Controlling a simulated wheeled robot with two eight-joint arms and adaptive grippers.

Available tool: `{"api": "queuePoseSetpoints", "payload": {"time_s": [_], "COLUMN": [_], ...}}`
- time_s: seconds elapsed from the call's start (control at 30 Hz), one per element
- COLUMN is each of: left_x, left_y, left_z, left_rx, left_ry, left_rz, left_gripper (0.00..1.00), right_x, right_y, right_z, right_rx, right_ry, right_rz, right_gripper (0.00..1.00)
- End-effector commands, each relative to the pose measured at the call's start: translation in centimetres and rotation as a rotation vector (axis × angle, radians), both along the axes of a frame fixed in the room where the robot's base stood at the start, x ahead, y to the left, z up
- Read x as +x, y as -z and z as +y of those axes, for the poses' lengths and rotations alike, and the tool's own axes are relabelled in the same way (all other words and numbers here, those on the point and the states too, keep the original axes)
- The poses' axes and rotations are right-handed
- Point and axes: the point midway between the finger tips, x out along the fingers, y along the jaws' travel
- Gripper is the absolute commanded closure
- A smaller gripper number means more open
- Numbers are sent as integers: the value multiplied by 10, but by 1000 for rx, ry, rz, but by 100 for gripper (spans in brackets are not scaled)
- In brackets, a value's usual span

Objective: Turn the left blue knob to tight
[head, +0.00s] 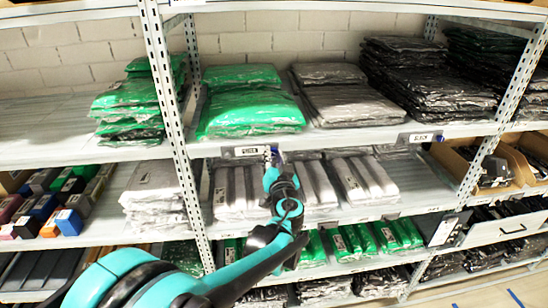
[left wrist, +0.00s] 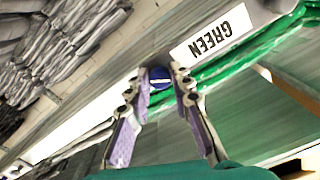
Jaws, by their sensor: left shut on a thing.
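The left blue knob (left wrist: 160,77) sits on the shelf's front edge beside a white label reading GREEN (left wrist: 210,40). In the left wrist view my left gripper (left wrist: 160,82) has its two fingers on either side of the knob and is shut on it. In the head view my left gripper (head: 270,158) reaches the front edge of the middle shelf, just right of the label (head: 246,151), and the knob is mostly hidden there. The knob's exact turn is hard to read. My right gripper is not in view.
Green bagged garments (head: 250,100) lie on the shelf above the label, with grey (head: 345,95) and black stacks (head: 425,80) to the right. Perforated uprights (head: 170,110) divide the rack. White packages (head: 235,190) fill the shelf below. Cardboard boxes (head: 490,165) stand at the right.

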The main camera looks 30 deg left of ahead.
Motion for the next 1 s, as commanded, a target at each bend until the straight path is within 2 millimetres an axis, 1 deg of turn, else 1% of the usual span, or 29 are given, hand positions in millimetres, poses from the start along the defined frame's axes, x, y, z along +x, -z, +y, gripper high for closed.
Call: {"api": "queuePoseSetpoints", "payload": {"time_s": [0.7,1.0], "left_x": [0,0], "left_y": [0,-1], "left_z": [0,0], "left_rx": [558,734], "left_ry": [0,0], "left_rz": [377,496], "left_gripper": [100,100], "right_x": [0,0], "right_y": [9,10], "right_z": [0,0], "right_rx": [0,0], "right_ry": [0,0], "right_rz": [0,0], "right_gripper": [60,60]}}
